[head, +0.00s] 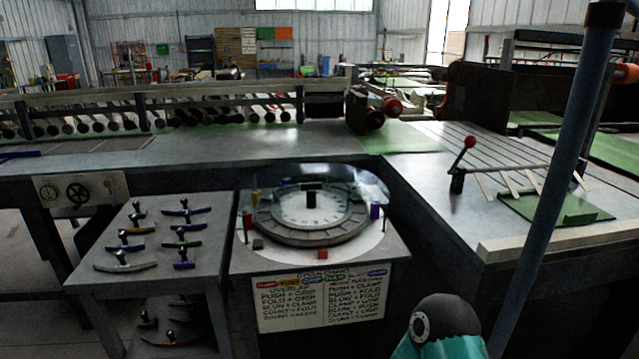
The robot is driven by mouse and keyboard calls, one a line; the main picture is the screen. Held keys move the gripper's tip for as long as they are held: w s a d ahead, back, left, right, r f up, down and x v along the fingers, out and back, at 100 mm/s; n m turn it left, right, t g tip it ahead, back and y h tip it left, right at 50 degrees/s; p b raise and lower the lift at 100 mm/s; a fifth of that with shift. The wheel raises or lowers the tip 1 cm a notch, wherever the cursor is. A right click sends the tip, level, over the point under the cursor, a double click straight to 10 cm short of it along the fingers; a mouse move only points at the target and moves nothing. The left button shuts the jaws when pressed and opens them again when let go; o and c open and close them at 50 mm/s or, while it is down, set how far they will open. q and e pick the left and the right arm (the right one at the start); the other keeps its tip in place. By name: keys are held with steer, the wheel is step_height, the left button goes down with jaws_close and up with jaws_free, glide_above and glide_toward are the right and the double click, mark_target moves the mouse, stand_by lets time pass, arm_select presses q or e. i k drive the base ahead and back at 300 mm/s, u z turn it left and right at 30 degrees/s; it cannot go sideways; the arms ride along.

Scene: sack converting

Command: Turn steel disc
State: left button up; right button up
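The steel disc (290,213) lies flat on a white round plate (262,256) on top of a grey pedestal. It has a notched grey outer ring, a pale dial face and a dark upright knob (311,199) at its centre. A clear curved cover (350,180) stands behind and partly over it. Coloured markers stand around the plate, including a purple one (376,211), a yellow one (255,198) and a red one (322,254). Neither gripper shows; a black and teal rounded part, apparently of my arm, rises at the bottom edge.
A chart (320,300) hangs on the pedestal's front. A side table (125,278) at left holds several coloured handles with black knobs. A long machine bench (240,143) runs behind. At right are a red-knobbed lever (463,160) and a slanting blue-grey pole (560,170).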

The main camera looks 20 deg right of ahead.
mark_target(314, 214)
steer(key=z, duration=0.05)
steer(key=i, duration=1)
steer(key=u, duration=0.05)
